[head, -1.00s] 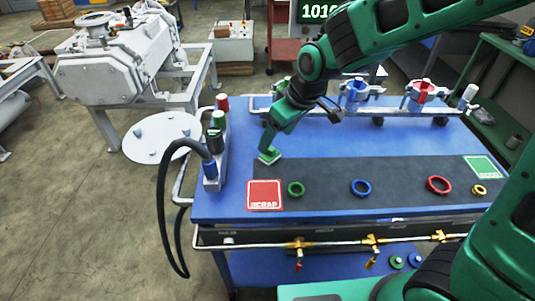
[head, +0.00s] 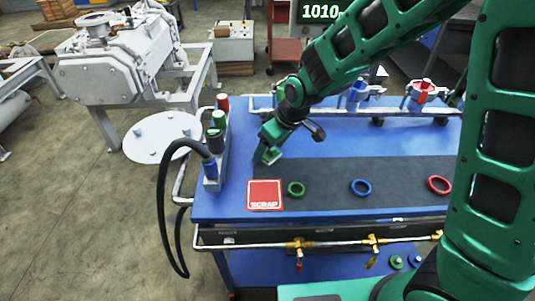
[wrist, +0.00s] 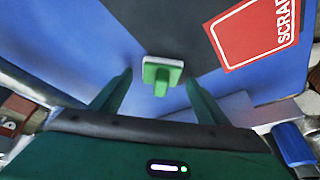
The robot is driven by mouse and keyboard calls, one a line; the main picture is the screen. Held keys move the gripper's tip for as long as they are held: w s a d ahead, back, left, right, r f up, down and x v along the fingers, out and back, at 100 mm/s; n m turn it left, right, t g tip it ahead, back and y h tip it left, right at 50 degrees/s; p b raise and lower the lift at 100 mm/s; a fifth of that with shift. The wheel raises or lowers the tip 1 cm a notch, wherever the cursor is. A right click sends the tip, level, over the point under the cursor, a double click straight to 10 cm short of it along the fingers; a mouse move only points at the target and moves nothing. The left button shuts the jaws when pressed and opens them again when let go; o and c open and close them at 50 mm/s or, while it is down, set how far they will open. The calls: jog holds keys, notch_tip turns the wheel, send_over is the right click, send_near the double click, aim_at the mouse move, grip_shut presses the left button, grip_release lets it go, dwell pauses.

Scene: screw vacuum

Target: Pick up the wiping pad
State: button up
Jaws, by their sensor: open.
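The wiping pad (wrist: 162,72) is a small green block with a green handle and a pale edge. In the wrist view it lies on the table, just ahead of and roughly centred between my two fingertips. In the head view the pad (head: 272,155) sits near the left end of the dark mat, partly hidden by my gripper. My gripper (head: 263,153) is close to the pad, pointing down at a tilt. In the wrist view my gripper (wrist: 158,79) is open, one finger on each side, with nothing held between them.
A red SCRAP square (head: 265,194) lies front left on the blue table (head: 222,203). Green (head: 296,189), blue (head: 361,187) and red (head: 439,185) rings lie along the mat (head: 330,190).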

jog(key=c, duration=1.2)
